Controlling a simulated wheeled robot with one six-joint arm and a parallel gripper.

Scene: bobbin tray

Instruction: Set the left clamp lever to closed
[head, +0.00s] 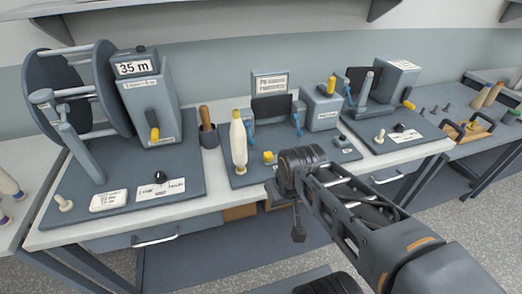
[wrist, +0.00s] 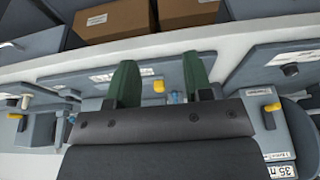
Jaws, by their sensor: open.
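My gripper (wrist: 158,72) shows in the wrist view as two green fingers spread apart, with nothing held between them. In the head view my arm reaches over the front of the middle station; the fingers cannot be made out there. On that station a blue clamp lever (head: 250,129) stands at the left, behind a cream bobbin (head: 239,145). A second blue lever (head: 297,121) stands at the right. A small blue part (wrist: 177,97) shows between the fingers in the wrist view; I cannot tell which lever it is. The levers' exact settings are too small to read.
A winder with a large reel (head: 85,90) stands left, beside a brown-handled tool in a dark cup (head: 209,135). Another machine (head: 392,82) stands right. Cardboard boxes (wrist: 110,20) lie under the bench.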

